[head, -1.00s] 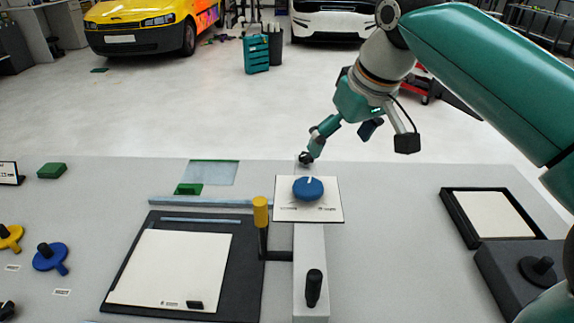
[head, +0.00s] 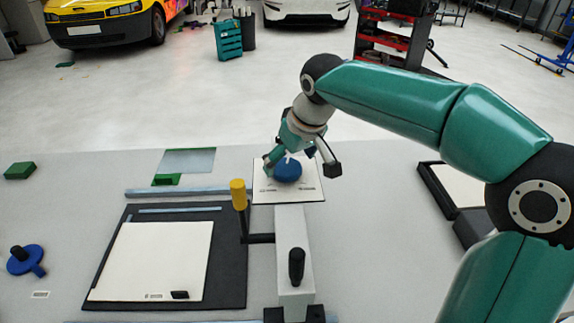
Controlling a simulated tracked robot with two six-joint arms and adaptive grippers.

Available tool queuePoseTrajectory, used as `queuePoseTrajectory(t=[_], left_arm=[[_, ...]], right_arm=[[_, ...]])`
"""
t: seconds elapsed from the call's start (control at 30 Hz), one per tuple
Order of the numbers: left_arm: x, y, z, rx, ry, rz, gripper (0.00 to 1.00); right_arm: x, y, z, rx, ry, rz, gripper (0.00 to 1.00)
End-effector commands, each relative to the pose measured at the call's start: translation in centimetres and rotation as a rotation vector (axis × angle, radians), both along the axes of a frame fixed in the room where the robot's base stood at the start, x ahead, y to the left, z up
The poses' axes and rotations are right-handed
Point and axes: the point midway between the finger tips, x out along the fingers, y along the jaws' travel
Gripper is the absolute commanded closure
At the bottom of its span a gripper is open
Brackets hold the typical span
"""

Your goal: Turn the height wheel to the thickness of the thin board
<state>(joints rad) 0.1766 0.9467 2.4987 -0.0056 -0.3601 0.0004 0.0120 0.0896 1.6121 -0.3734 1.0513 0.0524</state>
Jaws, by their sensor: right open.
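The blue height wheel (head: 288,171) sits on a white dial plate (head: 308,195) with small print, at the far end of a pale grey bar (head: 288,215). My right gripper (head: 280,160) is open and reaches down at the wheel, with a green finger at its left side; the other finger is partly hidden, and I cannot tell whether it touches the wheel. A thin white board (head: 150,262) lies flat on a black tray (head: 230,270) at the left. My left gripper is not in view.
A yellow-topped post (head: 238,195) stands left of the bar. A black knob (head: 296,265) rises from the bar's near end. A blue knob (head: 25,260) and a green block (head: 20,170) lie at the left. A black-framed tray (head: 437,190) is at the right, partly behind my arm.

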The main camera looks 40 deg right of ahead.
Motion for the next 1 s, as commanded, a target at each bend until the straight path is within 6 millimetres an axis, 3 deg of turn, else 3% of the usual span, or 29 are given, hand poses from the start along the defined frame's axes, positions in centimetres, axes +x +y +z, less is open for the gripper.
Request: queuePoseTrajectory(t=[0.2,0.53,0.87,1.0], left_arm=[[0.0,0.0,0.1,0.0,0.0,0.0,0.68],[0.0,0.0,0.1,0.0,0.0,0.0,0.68],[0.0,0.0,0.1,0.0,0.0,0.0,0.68],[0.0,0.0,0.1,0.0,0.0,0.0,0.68]], right_arm=[[0.7,0.0,-1.7,0.0,0.0,-0.001,0.05],[0.8,0.0,-1.9,0.0,0.0,-0.001,0.07],[0.7,-0.1,-1.9,0.001,0.0,-0.002,0.62],[0.7,-0.1,-1.9,0.0,0.0,0.007,0.65]])
